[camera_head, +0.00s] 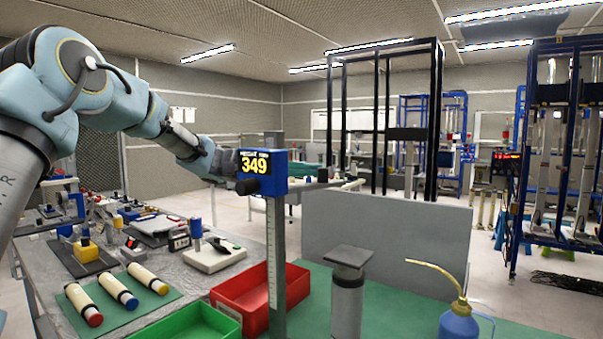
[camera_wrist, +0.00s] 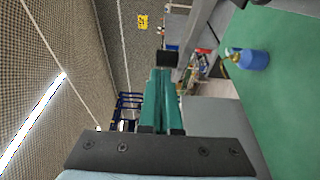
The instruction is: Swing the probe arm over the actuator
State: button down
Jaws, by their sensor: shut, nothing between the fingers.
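The height gauge stands on the green mat. It has an upright scaled column (camera_head: 276,255) and a blue head with a yellow "349" readout (camera_head: 262,165). A black round knob (camera_head: 248,187) sticks out from its head; I cannot make out a separate probe arm. A grey cylinder with a square dark top plate (camera_head: 348,258), probably the actuator, stands upright to the right of the column. My gripper (camera_head: 322,173) reaches behind the gauge head, partly hidden by it. In the wrist view its teal fingers (camera_wrist: 161,85) are together, with a dark block at their tips; contact is unclear.
A grey panel (camera_head: 390,230) stands behind the cylinder. A blue oil can (camera_head: 460,322) with a long spout stands right, also in the wrist view (camera_wrist: 254,59). Red (camera_head: 240,300) and green (camera_head: 165,326) bins stand by the column. The left bench holds many parts.

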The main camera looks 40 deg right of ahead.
jog(key=shift+s+d+f+m+g+y+b, duration=0.1)
jog(key=shift+s+d+m+g+y+b, duration=0.15)
jog(key=shift+s+m+y, duration=0.25)
jog(key=shift+s+d+f+m+g+y+b, duration=0.15)
jog(key=shift+s+m+g+y, duration=0.25)
jog(key=shift+s+y, duration=0.2)
jog(key=shift+s+a+r+m+g+y+b, duration=0.15)
jog(key=shift+s+m+y+b, duration=0.2)
jog(key=shift+s, duration=0.45)
jog(key=shift+s+a+m+g+y+b, duration=0.15)
jog(key=shift+s+y, duration=0.3)
jog(key=shift+s, duration=0.3)
jog(key=shift+s+a+r+m+g+y+b, duration=0.15)
jog(key=shift+s+y, duration=0.25)
jog(key=shift+s, duration=0.4)
